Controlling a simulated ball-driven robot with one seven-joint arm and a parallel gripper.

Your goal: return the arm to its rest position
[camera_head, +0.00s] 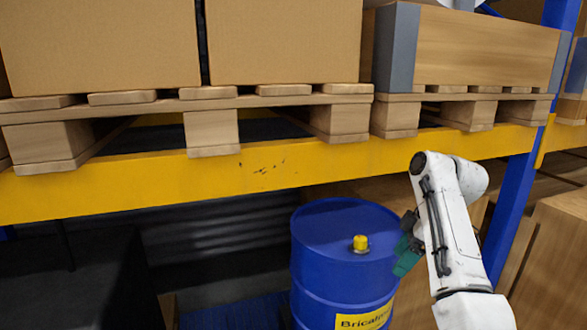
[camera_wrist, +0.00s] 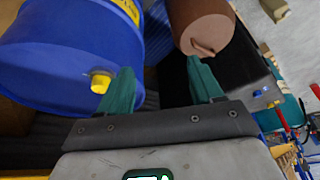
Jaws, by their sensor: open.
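My gripper (camera_wrist: 162,92) is open in the wrist view, with two teal fingers apart and nothing between them. In the head view my gripper (camera_head: 405,252) shows partly as a teal shape beside the right side of a blue drum; its fingertips are hard to make out there. My white arm comes up from the lower right and bends down near the drum. The blue drum (camera_head: 335,245) stands upright below the yellow shelf beam, with a yellow cap on its top. The drum also shows at the upper left of the wrist view (camera_wrist: 60,55), close to the left finger.
The yellow beam (camera_head: 250,175) crosses above the drum, bearing wooden pallets (camera_head: 210,135) with cardboard boxes (camera_head: 285,40). A blue upright (camera_head: 510,220) stands right of my arm. A brown cylinder (camera_wrist: 200,25) lies beyond the fingers. A dark box (camera_head: 90,275) is at lower left.

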